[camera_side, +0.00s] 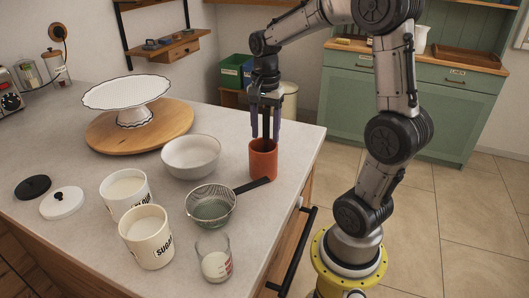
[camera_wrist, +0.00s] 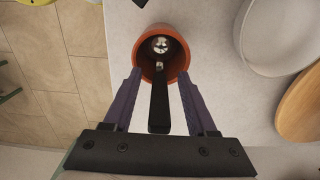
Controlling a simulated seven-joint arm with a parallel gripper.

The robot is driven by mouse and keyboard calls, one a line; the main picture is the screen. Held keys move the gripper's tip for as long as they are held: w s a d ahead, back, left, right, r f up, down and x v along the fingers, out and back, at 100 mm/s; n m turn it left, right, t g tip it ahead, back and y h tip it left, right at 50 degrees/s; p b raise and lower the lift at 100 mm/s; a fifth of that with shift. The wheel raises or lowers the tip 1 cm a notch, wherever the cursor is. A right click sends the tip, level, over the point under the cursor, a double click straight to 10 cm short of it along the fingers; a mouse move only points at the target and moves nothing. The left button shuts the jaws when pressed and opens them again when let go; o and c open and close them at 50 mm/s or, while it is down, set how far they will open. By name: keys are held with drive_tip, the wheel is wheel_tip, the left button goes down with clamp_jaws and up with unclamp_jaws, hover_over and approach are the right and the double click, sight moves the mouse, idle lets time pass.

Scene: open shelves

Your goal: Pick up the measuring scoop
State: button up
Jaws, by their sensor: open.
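The measuring scoop stands upright in a terracotta-coloured pot (camera_side: 263,162) near the right edge of the counter. In the wrist view its black handle (camera_wrist: 159,103) points up toward the camera, and its shiny metal end (camera_wrist: 160,44) lies inside the pot (camera_wrist: 177,54). My gripper (camera_side: 268,132) points down above the pot. Its purple fingers are open in the wrist view (camera_wrist: 160,78), one on each side of the handle, with gaps between. In the side view the pot hides the scoop's lower end.
A sieve (camera_side: 211,205) with a black handle lies close to the pot. A white bowl (camera_side: 191,154), two canisters (camera_side: 148,238), a measuring glass (camera_side: 214,258) and a cake stand (camera_side: 127,93) on a wooden board share the counter. The counter's right edge is close to the pot.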

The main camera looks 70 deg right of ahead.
drive_tip(key=shift+f, duration=0.35)
drive_tip(key=shift+c, duration=0.3)
clamp_jaws()
drive_tip(key=shift+r, duration=0.1)
